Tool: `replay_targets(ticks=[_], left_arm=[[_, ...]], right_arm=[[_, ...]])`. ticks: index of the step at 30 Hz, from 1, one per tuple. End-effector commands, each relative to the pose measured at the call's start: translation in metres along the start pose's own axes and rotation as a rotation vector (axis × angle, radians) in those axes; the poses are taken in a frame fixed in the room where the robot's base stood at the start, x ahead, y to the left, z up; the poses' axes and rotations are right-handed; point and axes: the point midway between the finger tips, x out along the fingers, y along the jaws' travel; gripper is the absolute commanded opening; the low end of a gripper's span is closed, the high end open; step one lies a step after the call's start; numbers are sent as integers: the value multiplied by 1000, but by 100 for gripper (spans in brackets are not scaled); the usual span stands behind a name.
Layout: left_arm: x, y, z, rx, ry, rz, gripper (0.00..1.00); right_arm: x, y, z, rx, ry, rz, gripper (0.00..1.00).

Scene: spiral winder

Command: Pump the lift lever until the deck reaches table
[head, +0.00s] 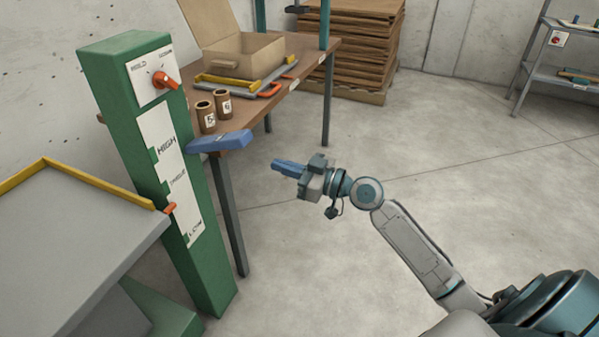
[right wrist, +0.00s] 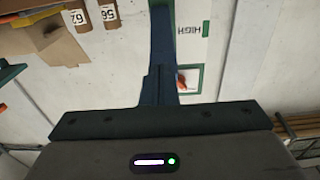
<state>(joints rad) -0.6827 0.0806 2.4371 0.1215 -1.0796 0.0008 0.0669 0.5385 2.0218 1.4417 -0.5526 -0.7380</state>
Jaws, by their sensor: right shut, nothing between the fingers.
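The green lift post (head: 150,180) stands at left with a scale marked HIGH, TABLE and LOW. Its orange pointer (head: 170,208) sits between TABLE and LOW. The grey deck (head: 75,240) with a yellow edge is at the left, lower than the table top. A blue bar (head: 220,142), apparently the lift lever, sticks out to the right of the post. My right gripper (head: 275,163) is shut and empty, to the right of the bar and apart from it. Its shut fingers (right wrist: 158,60) also show in the right wrist view. My left gripper is not in view.
An orange knob (head: 165,80) is on the post's top panel. The brown table (head: 290,95) behind carries two numbered tubes (head: 206,116), an open box (head: 243,55) and a yellow-edged tool. Stacked brown sheets (head: 345,40) stand behind. The floor around my right arm is clear.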

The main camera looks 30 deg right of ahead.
Motion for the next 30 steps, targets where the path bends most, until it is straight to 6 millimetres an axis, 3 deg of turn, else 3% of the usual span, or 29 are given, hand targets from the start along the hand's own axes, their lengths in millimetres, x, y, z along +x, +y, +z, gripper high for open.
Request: replay_targets(ticks=[3, 11, 30], left_arm=[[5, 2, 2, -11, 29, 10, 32], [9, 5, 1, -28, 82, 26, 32], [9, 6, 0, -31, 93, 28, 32]], right_arm=[[-16, -1, 1, -4, -4, -2, 0], [-35, 0, -2, -2, -1, -2, 0], [-38, -1, -4, 0, 3, -1, 0]])
